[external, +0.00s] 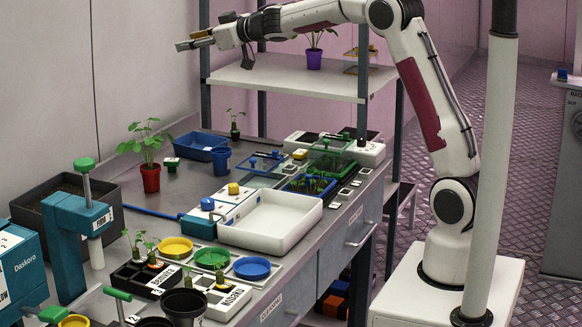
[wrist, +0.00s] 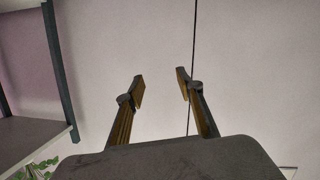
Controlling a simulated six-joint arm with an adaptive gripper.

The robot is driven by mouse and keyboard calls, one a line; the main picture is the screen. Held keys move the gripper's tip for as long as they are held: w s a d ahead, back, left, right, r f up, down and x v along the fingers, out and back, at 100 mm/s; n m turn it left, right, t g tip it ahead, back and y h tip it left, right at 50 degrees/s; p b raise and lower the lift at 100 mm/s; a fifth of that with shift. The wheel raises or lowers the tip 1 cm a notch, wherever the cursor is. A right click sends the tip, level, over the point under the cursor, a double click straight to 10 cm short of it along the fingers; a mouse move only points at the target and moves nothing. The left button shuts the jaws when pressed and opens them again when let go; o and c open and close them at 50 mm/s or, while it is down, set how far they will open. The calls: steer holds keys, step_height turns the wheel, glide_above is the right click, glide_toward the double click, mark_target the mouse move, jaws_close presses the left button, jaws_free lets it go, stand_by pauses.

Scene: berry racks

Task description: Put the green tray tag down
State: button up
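My gripper (external: 190,41) is raised high at the upper left in the external view, near the pink wall and clear of the bench. In the wrist view its two fingers (wrist: 161,86) are apart, with only bare wall between them. I see no tag held. A green tray (external: 340,167) with seedlings stands at the back right of the bench, beside a blue tray (external: 308,184). Several small white-framed pieces (external: 345,194) lie along the bench edge by these trays. They are too small to tell whether one is the green tray tag.
A white basin (external: 270,220) sits mid-bench. Yellow, green and blue dishes (external: 212,258) stand in front. A shelf (external: 300,78) with a purple pot (external: 314,59) is right of my gripper. A potted plant (external: 151,177) and teal press (external: 78,230) stand left.

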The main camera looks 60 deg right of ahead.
steer(key=s+a+r+m+g+h, duration=0.1)
steer(key=s+a+m+g+h, duration=0.15)
steer(key=s, duration=0.75)
steer(key=s+a+r+m+g+h, duration=0.1)
steer(key=s+a, duration=0.2)
steer(key=s, duration=0.8)
steer(key=s+a+f+g+y, duration=0.1)
steer(key=s+a+f, duration=0.3)
steer(key=s, duration=0.6)
steer(key=s+a+f+n+g+y, duration=0.1)
steer(key=s+a+f, duration=0.4)
steer(key=s, duration=0.6)
steer(key=s+a+f+n+g+y, duration=0.1)
steer(key=s+a+f+g+y, duration=0.2)
steer(key=s+f, duration=0.5)
steer(key=s+a+g, duration=0.1)
steer(key=s+a, duration=0.1)
steer(key=s, duration=0.1)
